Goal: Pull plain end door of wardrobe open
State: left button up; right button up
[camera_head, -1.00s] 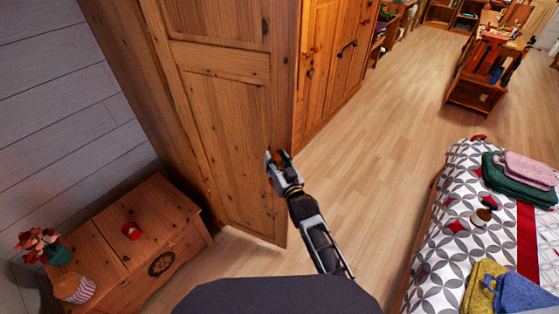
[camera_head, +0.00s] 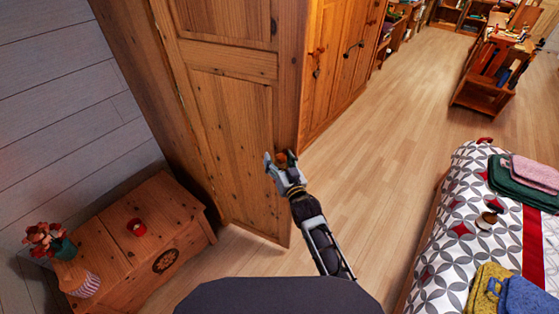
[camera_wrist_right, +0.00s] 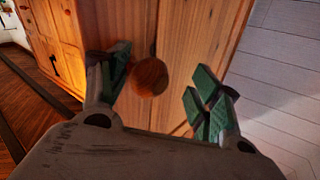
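The wardrobe's plain end door (camera_head: 232,120) is a tall pine panel facing me, left of the wardrobe's front. A round wooden knob (camera_wrist_right: 150,77) shows in the right wrist view, near a dark vertical seam in the wood. My right gripper (camera_head: 281,160) is at the door's right edge, around knob height. In the right wrist view its green-padded fingers (camera_wrist_right: 163,88) are apart, one either side of the knob. The knob is close to the left finger, with a clear gap to the right one. Whether the left finger touches it I cannot tell. My left gripper is not in view.
A wooden chest (camera_head: 140,240) with a red candle and a flower pot stands left of the door. A bed (camera_head: 450,230) with folded cloths is at the right. Bare floor (camera_head: 375,150) lies between the wardrobe and the bed.

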jog(key=shift+s+d+f, duration=0.1)
jog(key=shift+s, duration=0.1)
dwell(0.3)
jog(key=shift+s+d, duration=0.25)
jog(key=shift+s, duration=0.35)
jog(key=v, duration=1)
jog(key=shift+s, duration=0.15)
jog(key=shift+d, duration=0.15)
dwell(0.4)
